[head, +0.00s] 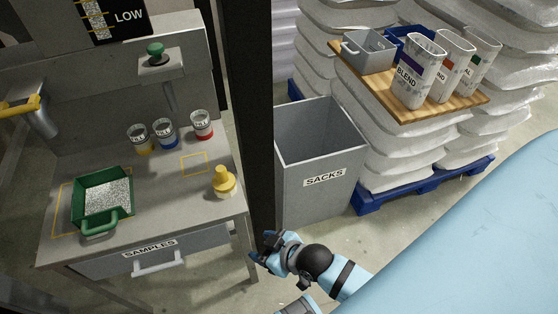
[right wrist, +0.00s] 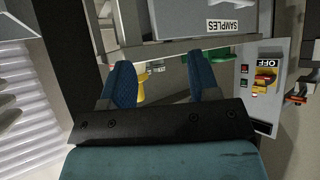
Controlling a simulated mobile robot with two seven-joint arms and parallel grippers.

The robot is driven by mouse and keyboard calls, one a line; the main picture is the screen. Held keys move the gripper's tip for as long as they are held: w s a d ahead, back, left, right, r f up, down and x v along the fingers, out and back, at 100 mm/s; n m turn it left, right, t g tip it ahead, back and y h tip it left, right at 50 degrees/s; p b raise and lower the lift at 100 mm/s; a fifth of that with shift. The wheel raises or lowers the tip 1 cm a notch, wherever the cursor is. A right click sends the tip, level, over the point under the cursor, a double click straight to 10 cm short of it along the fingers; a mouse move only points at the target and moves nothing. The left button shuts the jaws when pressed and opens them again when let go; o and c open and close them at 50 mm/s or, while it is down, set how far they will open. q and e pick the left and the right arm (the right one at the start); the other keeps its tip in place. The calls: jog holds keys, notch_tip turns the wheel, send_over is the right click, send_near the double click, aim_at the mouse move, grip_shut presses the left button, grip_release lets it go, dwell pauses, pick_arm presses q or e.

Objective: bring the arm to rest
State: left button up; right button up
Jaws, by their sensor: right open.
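My right gripper (head: 268,254) hangs in front of the bench's right front corner, near the dark post, with nothing in it. In the right wrist view its two blue-padded fingers (right wrist: 163,88) stand apart with a gap between them. A light blue and black arm link of mine runs from it to the lower right. The grey bench (head: 140,193) stands to the left, with a drawer labelled SAMPLES (head: 150,250) in its front. The drawer also shows in the right wrist view (right wrist: 190,22). My left gripper is not in view.
On the bench are a green scoop of granules (head: 94,221), a yellow knobbed piece (head: 223,181) and three small jars (head: 165,133). A dark post (head: 251,110) and the SACKS bin (head: 300,195) stand close by. Stacked sacks carry a wooden board (head: 465,101) with containers.

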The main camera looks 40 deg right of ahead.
jog(key=shift+s+d+f+m+h, duration=0.2)
jog(key=shift+s+d+m+h, duration=0.05)
jog(key=shift+s+d+m, duration=0.45)
jog(key=shift+s+d+f+m+h, duration=0.15)
jog(key=shift+s+d+m+h, duration=0.1)
jog(key=shift+s+d+m, duration=0.4)
jog(key=shift+s+a+r, duration=0.1)
jog(key=shift+a, duration=0.05)
